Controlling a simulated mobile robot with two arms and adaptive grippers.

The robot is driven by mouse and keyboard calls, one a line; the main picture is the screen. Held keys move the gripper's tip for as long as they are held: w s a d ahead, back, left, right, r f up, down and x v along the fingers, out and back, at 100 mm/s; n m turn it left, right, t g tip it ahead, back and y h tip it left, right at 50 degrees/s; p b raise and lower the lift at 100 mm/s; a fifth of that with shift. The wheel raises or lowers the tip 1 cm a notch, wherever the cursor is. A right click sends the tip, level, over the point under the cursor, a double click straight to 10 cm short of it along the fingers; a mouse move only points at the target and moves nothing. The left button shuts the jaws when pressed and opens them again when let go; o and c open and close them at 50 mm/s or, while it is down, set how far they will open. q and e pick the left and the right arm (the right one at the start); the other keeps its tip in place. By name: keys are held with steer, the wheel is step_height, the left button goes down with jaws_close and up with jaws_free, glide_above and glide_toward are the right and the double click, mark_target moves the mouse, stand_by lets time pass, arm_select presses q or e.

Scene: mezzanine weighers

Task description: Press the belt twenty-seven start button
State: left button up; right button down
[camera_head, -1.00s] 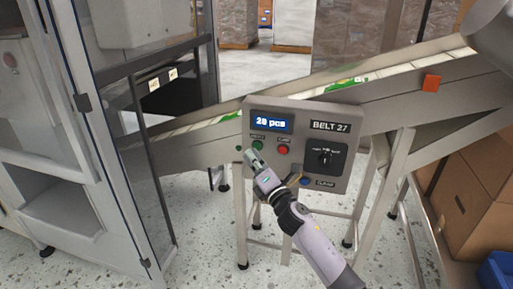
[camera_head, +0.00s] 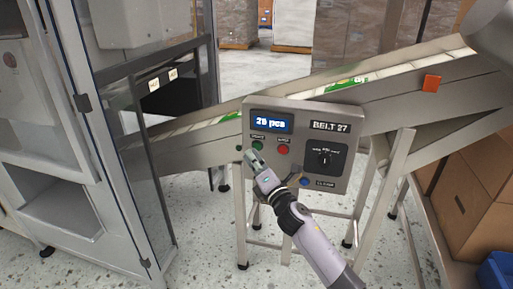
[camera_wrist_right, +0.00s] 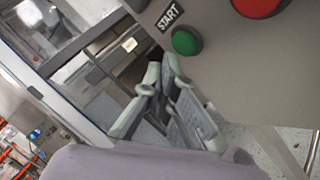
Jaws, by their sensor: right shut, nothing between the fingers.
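The belt 27 control panel (camera_head: 300,115) is a grey box with a lit display (camera_head: 271,121) reading what looks like 29 pcs. Its green start button (camera_head: 257,146) sits at the left, and in the right wrist view it shows large (camera_wrist_right: 186,41) under a START label. My right gripper (camera_head: 252,158) is shut and empty just below the green button. In the right wrist view its fingertips (camera_wrist_right: 162,65) are lower left of the button, and they look apart from it. My left gripper is not in view.
A red button (camera_head: 283,149), a black selector switch (camera_head: 324,158) and a blue button (camera_head: 305,182) are on the same panel. An inclined conveyor (camera_head: 420,80) runs behind it. A glazed machine cabinet (camera_head: 100,130) stands at left, and cardboard boxes (camera_head: 470,200) at right.

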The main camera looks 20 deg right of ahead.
steer(key=shift+w, duration=0.1)
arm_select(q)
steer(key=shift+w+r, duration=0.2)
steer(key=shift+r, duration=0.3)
arm_select(e)
steer(key=shift+w+d, duration=0.2)
steer(key=shift+w, duration=0.05)
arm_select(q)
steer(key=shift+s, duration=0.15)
arm_select(e)
steer(key=shift+w+d, duration=0.1)
